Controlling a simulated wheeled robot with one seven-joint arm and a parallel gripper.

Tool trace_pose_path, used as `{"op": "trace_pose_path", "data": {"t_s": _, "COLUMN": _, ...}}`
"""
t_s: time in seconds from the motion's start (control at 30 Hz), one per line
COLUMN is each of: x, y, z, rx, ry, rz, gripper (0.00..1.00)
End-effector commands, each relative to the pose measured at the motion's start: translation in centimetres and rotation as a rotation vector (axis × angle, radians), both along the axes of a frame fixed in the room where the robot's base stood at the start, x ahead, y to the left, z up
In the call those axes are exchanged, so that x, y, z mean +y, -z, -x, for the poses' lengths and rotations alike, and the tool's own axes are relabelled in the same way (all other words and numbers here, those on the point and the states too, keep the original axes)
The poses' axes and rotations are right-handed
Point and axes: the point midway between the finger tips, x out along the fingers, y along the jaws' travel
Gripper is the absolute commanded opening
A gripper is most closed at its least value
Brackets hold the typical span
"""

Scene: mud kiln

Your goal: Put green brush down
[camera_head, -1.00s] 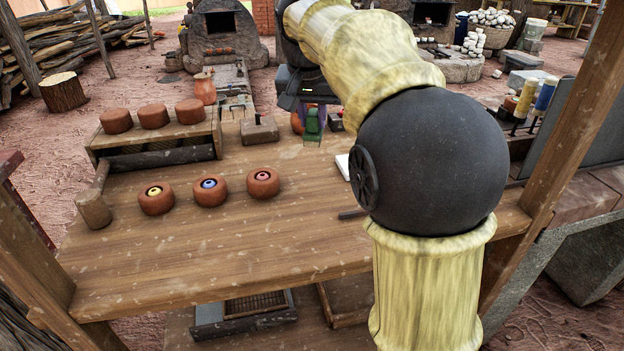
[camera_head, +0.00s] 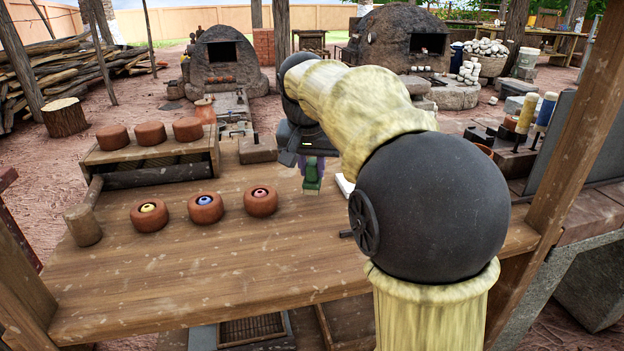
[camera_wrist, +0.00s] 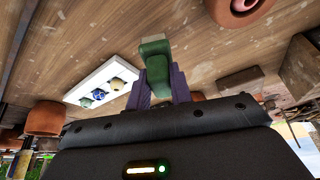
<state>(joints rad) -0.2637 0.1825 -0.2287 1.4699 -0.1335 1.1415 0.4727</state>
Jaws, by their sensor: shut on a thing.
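The green brush (camera_head: 312,179) is held by my gripper (camera_head: 312,163) above the wooden table (camera_head: 230,262), right of the row of clay pots. In the wrist view the green brush (camera_wrist: 156,65) sits between the two purple fingers of my gripper (camera_wrist: 160,88), which are shut on it. The brush end points away from the gripper, toward the tabletop. I cannot tell whether it touches the wood. A white tray (camera_wrist: 88,72) with several small coloured pieces lies beside it; my arm mostly hides this tray in the head view.
Clay pots with yellow (camera_head: 149,215), blue (camera_head: 206,208) and red (camera_head: 260,201) centres stand in a row on the table. A wooden mallet (camera_head: 83,226) lies at the left. A low rack (camera_head: 150,155) carries brown clay pieces. The table's front middle is clear.

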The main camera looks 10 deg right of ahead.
Motion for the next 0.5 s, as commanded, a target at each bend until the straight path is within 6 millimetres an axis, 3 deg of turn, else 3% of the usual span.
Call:
{"op": "trace_pose_path", "data": {"t_s": 0.03, "x": 0.0, "y": 1.4, "z": 0.0, "rx": 0.001, "ry": 0.0, "rz": 0.0, "gripper": 0.0}}
{"op": "trace_pose_path", "data": {"t_s": 0.13, "x": 0.0, "y": 2.6, "z": 0.0, "rx": 0.001, "ry": 0.0, "rz": 0.0, "gripper": 0.0}}
{"op": "trace_pose_path", "data": {"t_s": 0.5, "x": 0.0, "y": 2.7, "z": 0.0, "rx": -0.001, "ry": 0.0, "rz": 0.0, "gripper": 0.0}}
